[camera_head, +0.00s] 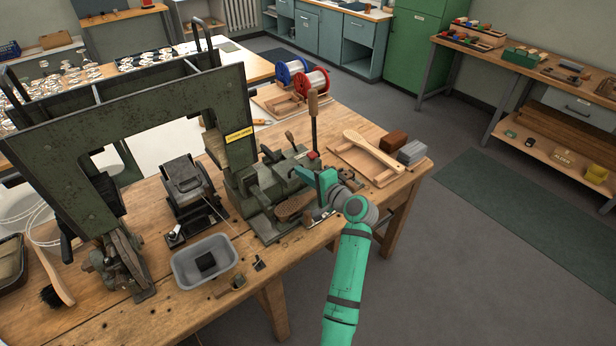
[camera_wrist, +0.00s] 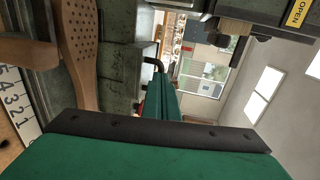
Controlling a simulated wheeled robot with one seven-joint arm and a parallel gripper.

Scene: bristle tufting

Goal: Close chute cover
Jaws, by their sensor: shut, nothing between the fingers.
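My gripper (camera_head: 308,174) reaches from the front right to the green-grey tufting machine (camera_head: 262,195) on the wooden bench. Its green fingers (camera_wrist: 166,92) point away from the wrist camera, shut and empty, close beside the machine's metal parts. I cannot tell whether they touch. A perforated wooden brush block (camera_head: 293,205) sits on the machine's front; it also shows in the wrist view (camera_wrist: 80,50). A yellow label reading OPEN (camera_wrist: 298,13) is on dark metal at the wrist view's top right. I cannot make out for sure which part is the chute cover, or its position.
A tall green frame (camera_head: 120,120) with a yellow label stands left of the machine. A grey bin (camera_head: 190,268) is at the front. A tray with a wooden brush (camera_head: 372,152) and blocks lies right, red and blue spools (camera_head: 300,78) behind.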

